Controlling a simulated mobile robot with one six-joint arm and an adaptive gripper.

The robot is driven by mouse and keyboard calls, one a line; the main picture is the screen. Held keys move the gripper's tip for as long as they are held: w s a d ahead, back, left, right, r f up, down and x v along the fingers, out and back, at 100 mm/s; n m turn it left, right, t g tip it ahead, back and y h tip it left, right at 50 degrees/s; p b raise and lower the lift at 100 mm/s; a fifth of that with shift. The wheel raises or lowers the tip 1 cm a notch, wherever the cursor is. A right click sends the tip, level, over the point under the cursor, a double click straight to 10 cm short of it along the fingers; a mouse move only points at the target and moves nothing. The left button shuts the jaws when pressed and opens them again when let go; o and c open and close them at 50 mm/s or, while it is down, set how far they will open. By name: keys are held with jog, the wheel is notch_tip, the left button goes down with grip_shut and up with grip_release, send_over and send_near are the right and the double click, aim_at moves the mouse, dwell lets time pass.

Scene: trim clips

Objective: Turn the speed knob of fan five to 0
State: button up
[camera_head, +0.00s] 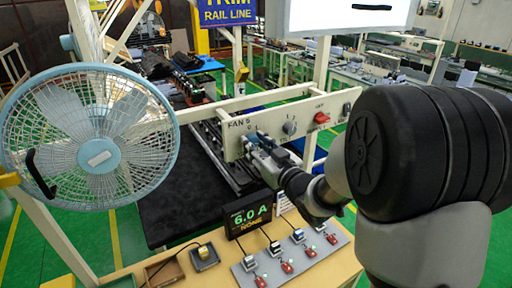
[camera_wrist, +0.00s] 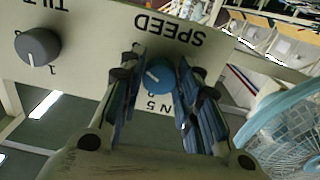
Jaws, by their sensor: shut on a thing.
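The cream control panel (camera_head: 305,112) labelled FAN 5 stands right of the fan (camera_head: 100,155), which has a pale blue rim and white grille. In the wrist view the panel appears upside down, with the word SPEED above a blue knob (camera_wrist: 159,79). The knob has a pale pointer line; the scale around it is mostly hidden by my fingers, so I cannot read its setting. My gripper (camera_wrist: 160,88) is shut on this knob, one finger on each side.
A grey TILT knob (camera_wrist: 38,47) sits beside the speed knob; it also shows in the head view (camera_head: 290,128). A red switch (camera_head: 321,117) is farther right. Below stand a display (camera_head: 248,215) reading 6.0 A and a grey board (camera_head: 293,254) with several clips.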

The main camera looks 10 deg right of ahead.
jog(key=n+b, duration=1.7)
jog(key=b, duration=0.5)
jog(key=shift+d+f, duration=0.1)
jog(key=n+b, duration=0.4)
jog(key=n, duration=0.2)
jog(key=shift+n+b, duration=0.3)
jog(key=shift+b, duration=0.05)
jog(key=shift+r, duration=0.2)
jog(key=o, duration=1.1)
jog(key=shift+c, duration=0.2)
jog(key=v, duration=0.7)
jog(key=shift+s, duration=0.25)
